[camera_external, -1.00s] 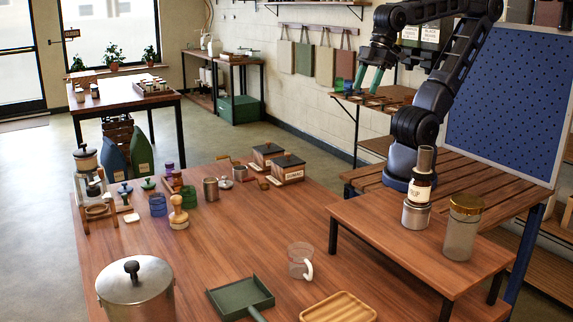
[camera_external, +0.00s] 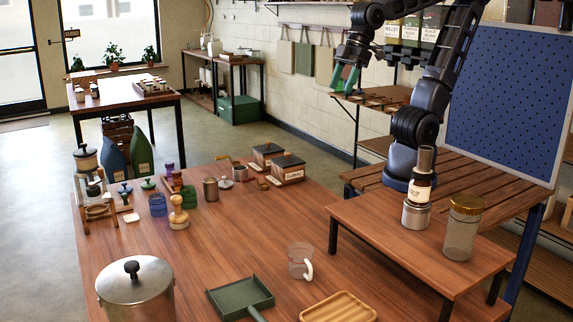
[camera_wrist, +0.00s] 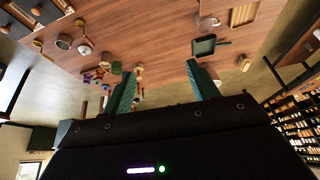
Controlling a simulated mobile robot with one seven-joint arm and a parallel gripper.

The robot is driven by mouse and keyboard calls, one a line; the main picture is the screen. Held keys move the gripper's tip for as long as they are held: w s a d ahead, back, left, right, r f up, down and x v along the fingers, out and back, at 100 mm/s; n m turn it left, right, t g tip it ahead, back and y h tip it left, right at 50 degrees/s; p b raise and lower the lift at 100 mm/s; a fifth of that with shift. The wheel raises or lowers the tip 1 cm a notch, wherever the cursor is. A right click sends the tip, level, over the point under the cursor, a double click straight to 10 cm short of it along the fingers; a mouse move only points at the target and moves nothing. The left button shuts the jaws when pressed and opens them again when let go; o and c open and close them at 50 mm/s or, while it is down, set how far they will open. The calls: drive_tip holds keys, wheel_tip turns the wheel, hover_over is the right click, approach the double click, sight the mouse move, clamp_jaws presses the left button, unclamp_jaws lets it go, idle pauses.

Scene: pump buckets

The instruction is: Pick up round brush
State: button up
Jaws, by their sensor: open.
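What looks like the round brush (camera_external: 179,213) stands upright on the large wooden table, with a pale wooden knob handle and a wide round base. A small tan shape near the left finger in the wrist view may be it, but it is too small to tell. My gripper (camera_external: 344,80) has green fingers and is high above and behind the table, to the right of the brush and well apart from it. In the wrist view my gripper (camera_wrist: 160,70) has its fingers wide apart with nothing between them.
Close to the brush stand a blue cup (camera_external: 157,205), a metal cup (camera_external: 210,190) and small stamps. A steel pot (camera_external: 135,280), green dustpan (camera_external: 240,297), glass mug (camera_external: 300,261) and wooden tray (camera_external: 338,308) are nearer. A raised stand (camera_external: 380,240) holds jars at right.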

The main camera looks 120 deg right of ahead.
drive_tip(key=w+d+f+m, duration=0.1)
drive_tip(key=w+d, duration=0.1)
drive_tip(key=w, duration=0.5)
drive_tip(key=w+d+f, duration=0.2)
drive_tip(key=w, duration=0.6)
drive_tip(key=m+t+h, duration=0.1)
drive_tip(key=m+h, duration=0.1)
drive_tip(key=m, duration=0.1)
hover_over(174, 204)
drive_tip(key=s+a, duration=0.1)
drive_tip(key=s, duration=0.5)
wheel_tip(174, 204, down, 25)
drive_tip(key=shift+h, duration=0.3)
drive_tip(key=shift+x, duration=5.6)
drive_tip(key=shift+w+d+r, duration=0.1)
drive_tip(key=shift+w+d, duration=0.05)
drive_tip(key=shift+d, duration=0.05)
drive_tip(key=c, duration=1.1)
